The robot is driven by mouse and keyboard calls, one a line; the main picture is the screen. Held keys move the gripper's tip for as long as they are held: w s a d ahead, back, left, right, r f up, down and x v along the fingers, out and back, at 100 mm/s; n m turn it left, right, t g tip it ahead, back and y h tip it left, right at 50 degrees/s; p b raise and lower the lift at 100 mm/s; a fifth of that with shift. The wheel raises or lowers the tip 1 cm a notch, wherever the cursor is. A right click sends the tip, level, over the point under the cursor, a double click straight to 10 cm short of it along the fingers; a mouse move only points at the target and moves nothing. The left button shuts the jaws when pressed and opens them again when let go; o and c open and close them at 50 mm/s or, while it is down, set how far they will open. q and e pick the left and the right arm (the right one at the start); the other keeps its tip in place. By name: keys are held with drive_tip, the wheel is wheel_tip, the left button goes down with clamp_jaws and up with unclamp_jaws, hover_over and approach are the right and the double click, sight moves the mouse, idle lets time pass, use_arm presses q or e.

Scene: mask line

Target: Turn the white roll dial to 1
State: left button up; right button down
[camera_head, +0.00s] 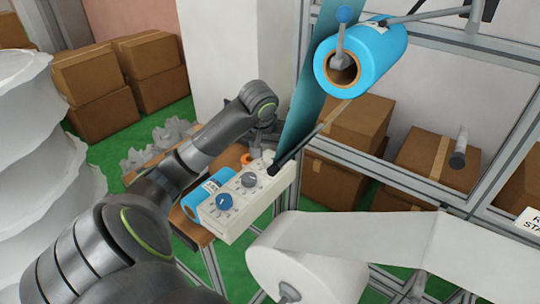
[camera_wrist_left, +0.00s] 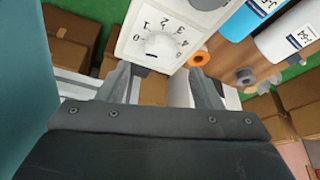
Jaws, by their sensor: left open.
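The control box (camera_head: 240,214) is pale and carries a blue dial (camera_head: 224,201) and a grey dial (camera_head: 248,180); its far end lies by my left gripper (camera_head: 257,150). My right gripper is not in view.
A blue roll (camera_head: 375,58) hangs on a spindle above, and a white roll (camera_head: 305,275) is in front. A dark rod (camera_head: 300,147) runs close to the box's far end. Another blue roll (camera_head: 197,198) lies beside the box. Brown boxes (camera_head: 360,122) stand behind the metal frame.

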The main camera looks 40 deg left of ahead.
sight(270, 158)
use_arm(q)
drive_tip(key=x, duration=0.5)
drive_tip(key=shift+r, duration=0.1)
drive_tip(key=c, duration=1)
